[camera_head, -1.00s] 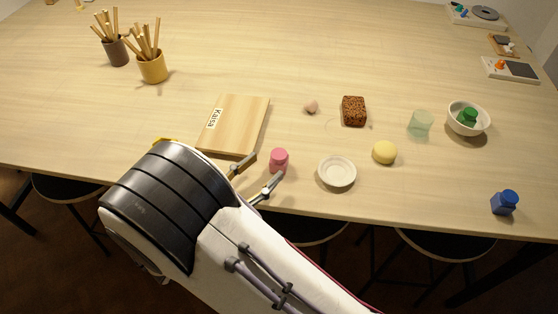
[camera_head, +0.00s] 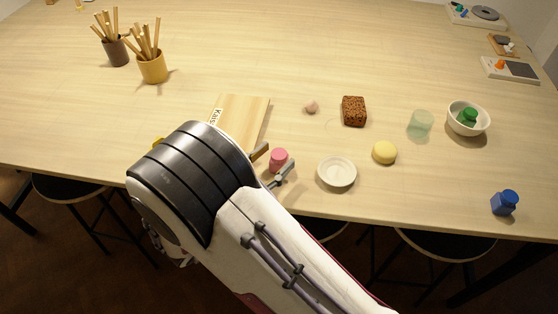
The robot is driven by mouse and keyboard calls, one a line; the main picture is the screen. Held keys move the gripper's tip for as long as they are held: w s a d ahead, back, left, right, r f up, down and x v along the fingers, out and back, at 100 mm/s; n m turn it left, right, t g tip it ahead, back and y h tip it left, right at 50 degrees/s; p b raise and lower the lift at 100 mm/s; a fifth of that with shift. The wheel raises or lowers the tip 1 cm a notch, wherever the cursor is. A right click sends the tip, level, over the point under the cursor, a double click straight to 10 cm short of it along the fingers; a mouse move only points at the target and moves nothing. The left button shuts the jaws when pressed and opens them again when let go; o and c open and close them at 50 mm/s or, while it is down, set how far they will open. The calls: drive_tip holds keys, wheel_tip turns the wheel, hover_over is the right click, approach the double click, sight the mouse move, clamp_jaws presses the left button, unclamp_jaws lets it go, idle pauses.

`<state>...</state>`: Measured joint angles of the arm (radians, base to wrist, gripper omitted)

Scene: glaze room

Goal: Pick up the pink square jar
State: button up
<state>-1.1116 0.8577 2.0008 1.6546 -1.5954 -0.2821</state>
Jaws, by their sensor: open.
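The pink square jar (camera_head: 278,158) stands upright on the table near its front edge, to the right of the wooden board. My gripper (camera_head: 271,166) is open, with one finger at the jar's left and the other at its lower right. The jar appears to be between the fingers or just beyond their tips; I cannot tell whether they touch it. My arm hides the gripper's body.
The wooden board (camera_head: 249,112) lies left of the jar, partly hidden by my arm. A white dish (camera_head: 337,172) is close on the right. A yellow ball (camera_head: 384,152), a brown sponge-like block (camera_head: 354,111) and a small pinkish lump (camera_head: 311,107) lie farther off.

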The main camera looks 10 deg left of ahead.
clamp_jaws()
drive_tip(key=shift+r, duration=0.1)
wheel_tip(320, 180, up, 10)
idle(1.0)
idle(0.5)
